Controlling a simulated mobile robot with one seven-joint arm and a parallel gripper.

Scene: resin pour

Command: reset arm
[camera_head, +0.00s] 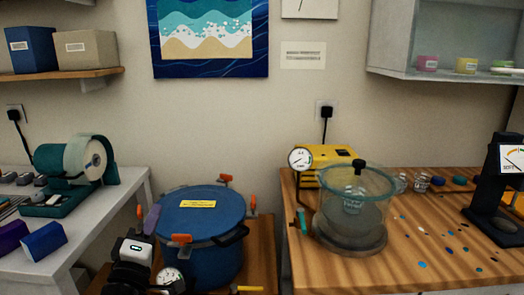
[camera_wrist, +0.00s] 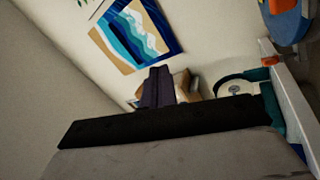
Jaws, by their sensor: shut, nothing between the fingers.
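My gripper shows in the wrist view (camera_wrist: 158,76) as dark purple fingers pressed together, shut and empty. In the head view my gripper (camera_head: 151,217) points up at the lower left, in front of and left of the blue pressure pot (camera_head: 203,225). Part of my dark arm shows below it at the bottom edge. The gripper touches nothing that I can see. In the wrist view the wall picture is beyond the fingers, and the pot shows at the top right corner (camera_wrist: 287,22).
A glass vacuum chamber (camera_head: 350,237) with a cup inside stands on the right wooden table, before a yellow pump (camera_head: 335,157). A black stand (camera_head: 494,190) is at far right.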

